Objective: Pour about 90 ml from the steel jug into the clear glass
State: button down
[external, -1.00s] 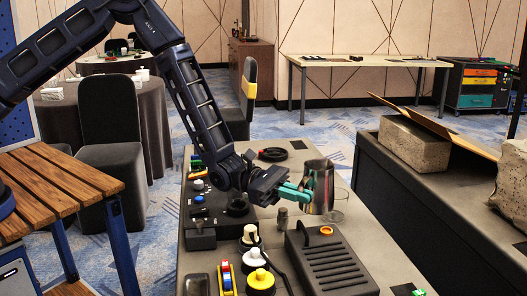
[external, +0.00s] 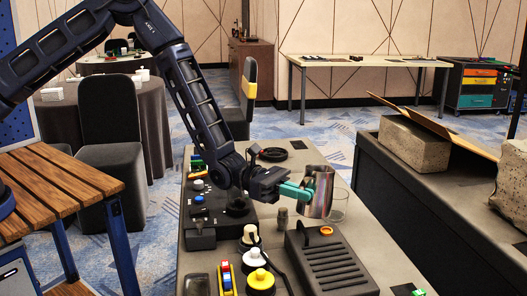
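The steel jug (external: 318,192) is held in my gripper (external: 294,190) above the grey table (external: 208,258). The teal fingers reach the jug's left side, and the jug is tilted a little. The clear glass (external: 338,206) stands on the table just behind and to the right of the jug, which partly covers it. I cannot see the liquid level in the jug or the glass, nor any stream between them.
A black vented box (external: 330,262) stands in front of the jug. Round white and yellow button units (external: 258,272) and a dark control box (external: 200,236) sit left of it. A black ring (external: 273,154) lies behind. Concrete blocks (external: 414,143) stand on the right counter.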

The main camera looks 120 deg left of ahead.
aim_at(311, 177)
jog(key=shift+a+r+n, duration=0.1)
jog(key=shift+a+n, duration=0.5)
jog(key=a+r+n, duration=0.1)
jog(key=a, duration=0.1)
jog(key=a+r+n, duration=0.1)
jog(key=a+n, duration=0.1)
jog(key=shift+r+n, duration=0.2)
jog(key=shift+n, duration=0.1)
jog(key=shift+a+f+n, duration=0.1)
jog(key=shift+a+n, duration=0.55)
jog(key=shift+n, duration=0.35)
jog(key=shift+a+n+h, duration=0.3)
jog(key=shift+a+n, duration=0.7)
jog(key=shift+n, duration=0.4)
jog(key=shift+a+r, duration=0.1)
jog(key=shift+r, duration=0.1)
jog(key=shift+a+r+n, duration=0.1)
jog(key=shift+a+n, duration=0.05)
jog(key=shift+n, duration=0.15)
jog(key=shift+a+r, duration=0.2)
jog(key=shift+a, duration=0.05)
jog(key=shift+a+r+n+p, duration=0.1)
jog(key=shift+n+p, duration=0.2)
jog(key=shift+n, duration=0.1)
